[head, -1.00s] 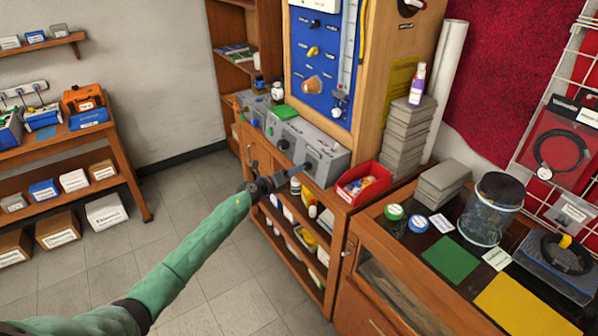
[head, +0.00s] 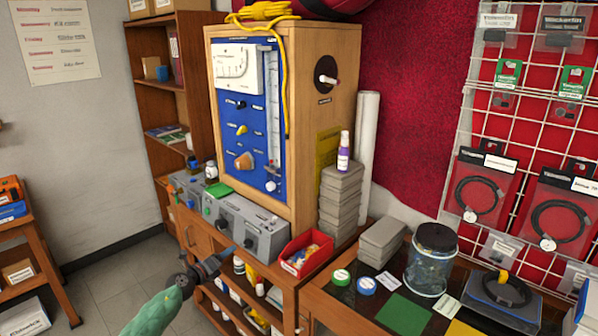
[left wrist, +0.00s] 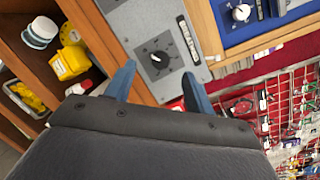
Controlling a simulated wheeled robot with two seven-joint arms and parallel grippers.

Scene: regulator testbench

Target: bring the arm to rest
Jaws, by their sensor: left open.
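My left arm, in a green sleeve, comes in from the bottom of the head view. Its gripper (head: 222,258) is in front of the bench, near the grey control boxes (head: 248,232). In the left wrist view the two blue fingers (left wrist: 161,88) stand apart with nothing between them. Beyond them is a grey box face with a black dial (left wrist: 157,58). The gripper appears apart from the box. My right gripper is not in view.
A wooden test cabinet with a blue panel (head: 262,120) stands behind the boxes. A red bin (head: 305,254), stacked grey boxes (head: 340,205) and a glass jar (head: 431,260) stand to the right. Shelves below the bench hold bottles (head: 239,266). Floor at left is open.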

